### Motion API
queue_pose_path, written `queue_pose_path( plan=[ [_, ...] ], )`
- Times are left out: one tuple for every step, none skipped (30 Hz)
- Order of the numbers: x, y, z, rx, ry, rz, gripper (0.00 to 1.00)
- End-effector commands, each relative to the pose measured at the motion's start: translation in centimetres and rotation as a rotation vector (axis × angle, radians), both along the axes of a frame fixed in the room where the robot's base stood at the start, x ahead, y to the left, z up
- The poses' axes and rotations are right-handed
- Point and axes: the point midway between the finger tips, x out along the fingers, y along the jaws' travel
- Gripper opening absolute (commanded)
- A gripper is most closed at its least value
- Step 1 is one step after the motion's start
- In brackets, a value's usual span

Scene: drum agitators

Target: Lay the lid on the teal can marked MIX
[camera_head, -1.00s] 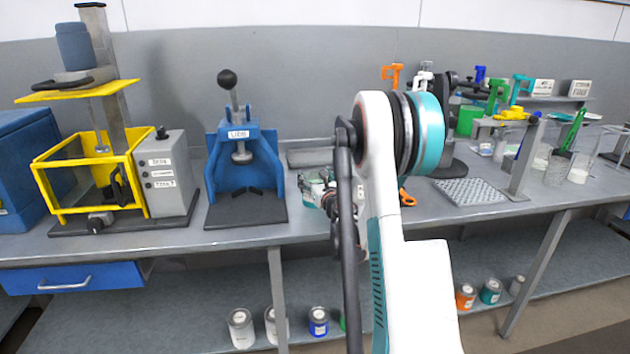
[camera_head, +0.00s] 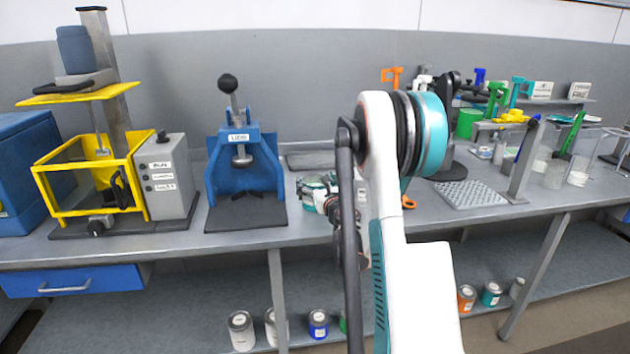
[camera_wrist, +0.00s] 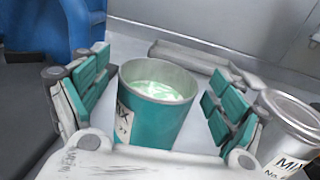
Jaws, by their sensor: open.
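The teal can (camera_wrist: 152,122) stands open in the wrist view, with a label reading MIX and pale green-white contents visible inside. My gripper (camera_wrist: 157,72) is open, with a teal-padded finger on each side of the can. I cannot tell whether either finger touches it. In the head view my gripper (camera_head: 328,190) is on the bench right of the blue press, and the can is partly hidden by it. A loose lid for the teal can cannot be made out in either view.
A pale can with a grey lid (camera_wrist: 290,112), also labelled MIX, stands close by my right finger. A low grey tray (camera_wrist: 205,68) lies behind the teal can. The blue press (camera_head: 240,165) is to the left. A perforated plate (camera_head: 468,194) lies to the right.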

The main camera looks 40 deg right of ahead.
Motion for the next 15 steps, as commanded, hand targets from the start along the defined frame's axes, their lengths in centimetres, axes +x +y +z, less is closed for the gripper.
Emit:
queue_pose_path(
  plan=[
    [-1.0,0.4,0.2,0.0,0.0,-0.001,0.88],
    [-1.6,0.6,0.3,0.0,0.0,-0.002,0.88],
    [-2.4,0.9,0.3,0.0,0.0,-0.002,0.88],
    [-3.0,1.1,0.3,0.0,0.0,-0.003,0.88],
    [-3.6,1.4,0.3,0.0,0.0,-0.003,0.88],
    [-4.4,1.7,0.3,0.0,0.0,-0.002,0.88],
    [-5.0,2.0,0.3,0.0,0.0,-0.002,0.88],
    [-5.5,2.2,0.2,0.0,0.0,-0.002,0.88],
    [-6.2,2.5,0.2,0.0,0.0,-0.001,0.88],
    [-6.7,2.7,0.2,0.0,0.0,-0.001,0.88],
    [-7.1,2.9,0.2,0.0,0.0,-0.001,0.88],
    [-7.7,3.1,0.2,0.0,0.0,-0.002,0.88],
    [-8.0,3.2,0.1,0.0,0.0,-0.002,0.88],
    [-8.4,3.4,0.1,0.0,0.0,-0.002,0.88],
    [-8.7,3.5,0.1,0.0,0.0,-0.002,0.88]
  ],
)
